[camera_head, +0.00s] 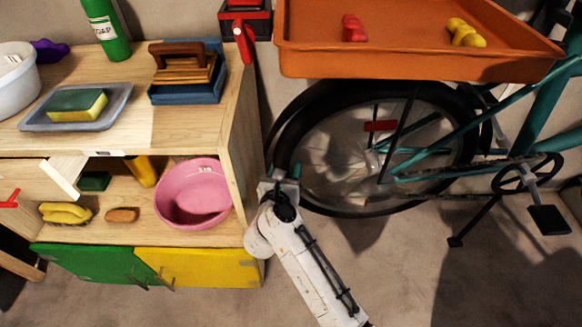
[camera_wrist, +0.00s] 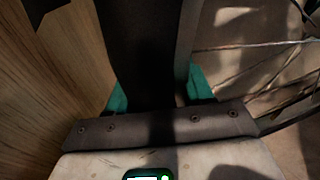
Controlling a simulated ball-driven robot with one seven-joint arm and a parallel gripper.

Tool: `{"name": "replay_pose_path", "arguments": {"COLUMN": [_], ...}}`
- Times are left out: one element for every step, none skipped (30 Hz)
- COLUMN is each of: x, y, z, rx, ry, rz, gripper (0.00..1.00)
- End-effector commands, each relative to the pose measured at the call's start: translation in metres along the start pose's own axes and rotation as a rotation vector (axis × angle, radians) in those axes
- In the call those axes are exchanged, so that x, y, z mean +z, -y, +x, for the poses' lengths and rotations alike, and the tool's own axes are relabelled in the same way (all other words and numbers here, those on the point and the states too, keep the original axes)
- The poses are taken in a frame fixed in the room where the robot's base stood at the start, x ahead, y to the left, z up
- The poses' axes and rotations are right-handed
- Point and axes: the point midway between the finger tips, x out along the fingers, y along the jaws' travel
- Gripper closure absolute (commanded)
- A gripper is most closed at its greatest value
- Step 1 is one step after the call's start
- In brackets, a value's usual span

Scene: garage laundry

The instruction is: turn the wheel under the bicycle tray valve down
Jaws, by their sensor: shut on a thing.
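The bicycle wheel (camera_head: 300,118) has a black tyre and thin spokes and stands below an orange tray (camera_head: 420,68). A small red piece (camera_head: 380,126) shows at the wheel's upper middle; I cannot tell whether it is the valve. My gripper (camera_head: 281,177) is at the wheel's lower left edge, beside the wooden cabinet. In the wrist view, the dark tyre (camera_wrist: 145,45) runs between the teal fingertips of my gripper (camera_wrist: 158,92), which is shut on it. The contact itself is partly in shadow.
The wooden cabinet (camera_head: 243,120) stands close to the left of the wheel, with a pink basin (camera_head: 190,195) on its shelf. A pedal (camera_head: 548,219) and kickstand (camera_head: 472,222) are at the right. Open floor lies in front of the bicycle.

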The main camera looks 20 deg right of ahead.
Motion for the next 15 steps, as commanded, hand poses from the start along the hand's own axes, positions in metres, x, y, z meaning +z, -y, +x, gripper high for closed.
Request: {"name": "replay_pose_path", "arguments": {"x": [0.01, 0.013, 0.015, 0.017, 0.018, 0.02, 0.021, 0.022, 0.023, 0.023, 0.023, 0.024, 0.024, 0.024, 0.024], "y": [0.0, -0.001, -0.001, -0.001, 0.0, 0.0, 0.0, 0.0, 0.0, 0.0, 0.0, 0.0, 0.0, 0.0, 0.0], "z": [-0.002, -0.003, -0.003, -0.003, -0.004, -0.004, -0.004, -0.004, -0.004, -0.004, -0.004, -0.004, -0.004, -0.004, -0.004], "rx": [0.006, 0.008, 0.011, 0.012, 0.014, 0.015, 0.016, 0.017, 0.018, 0.019, 0.019, 0.02, 0.02, 0.02, 0.02], "ry": [-0.004, -0.007, -0.01, -0.012, -0.013, -0.015, -0.016, -0.017, -0.018, -0.019, -0.019, -0.02, -0.02, -0.02, -0.02], "rz": [0.02, 0.032, 0.047, 0.057, 0.065, 0.075, 0.082, 0.087, 0.093, 0.097, 0.1, 0.102, 0.104, 0.105, 0.106], "gripper": [1.0, 1.0, 1.0, 1.0, 1.0, 1.0, 1.0, 1.0, 1.0, 1.0, 1.0, 1.0, 1.0, 1.0, 1.0]}}
